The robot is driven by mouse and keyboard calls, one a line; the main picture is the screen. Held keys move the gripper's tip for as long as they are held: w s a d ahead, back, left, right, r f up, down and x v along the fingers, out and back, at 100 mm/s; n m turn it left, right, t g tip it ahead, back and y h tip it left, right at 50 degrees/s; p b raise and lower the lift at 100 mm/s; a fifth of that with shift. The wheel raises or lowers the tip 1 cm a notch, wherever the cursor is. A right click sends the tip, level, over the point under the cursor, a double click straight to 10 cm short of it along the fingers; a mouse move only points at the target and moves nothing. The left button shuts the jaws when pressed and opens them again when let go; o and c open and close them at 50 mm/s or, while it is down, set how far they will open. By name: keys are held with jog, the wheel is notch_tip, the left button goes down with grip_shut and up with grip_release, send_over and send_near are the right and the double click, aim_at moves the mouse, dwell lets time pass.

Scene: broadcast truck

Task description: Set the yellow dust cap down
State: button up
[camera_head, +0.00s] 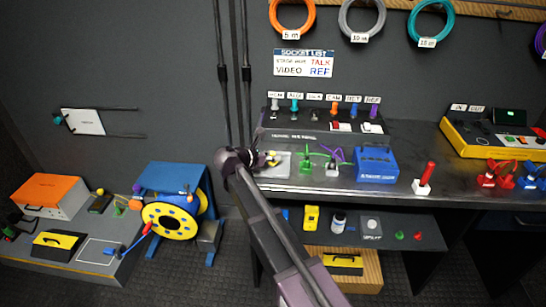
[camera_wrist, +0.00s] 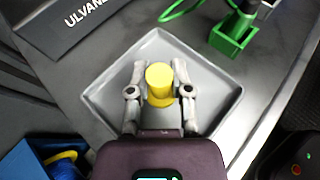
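The yellow dust cap (camera_wrist: 160,84) is a small yellow cylinder between the two fingers of my gripper (camera_wrist: 160,70) in the wrist view. The fingertips close in on its two sides and appear to touch it. Beneath it is a shallow grey square tray (camera_wrist: 112,92). I cannot tell whether the cap touches the tray floor. In the head view my gripper (camera_head: 256,157) is at the left end of the workbench, beside the tray (camera_head: 281,170), and a small bit of yellow shows there.
A socket panel (camera_head: 320,122) runs behind. A red-handled tool (camera_head: 425,178) stands farther right.

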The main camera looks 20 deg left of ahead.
jog(key=o, duration=0.3)
jog(key=shift+r, duration=0.15)
jog(key=shift+r, duration=0.15)
jog(key=p+v, duration=0.5)
jog(key=v, duration=0.7)
dwell(0.4)
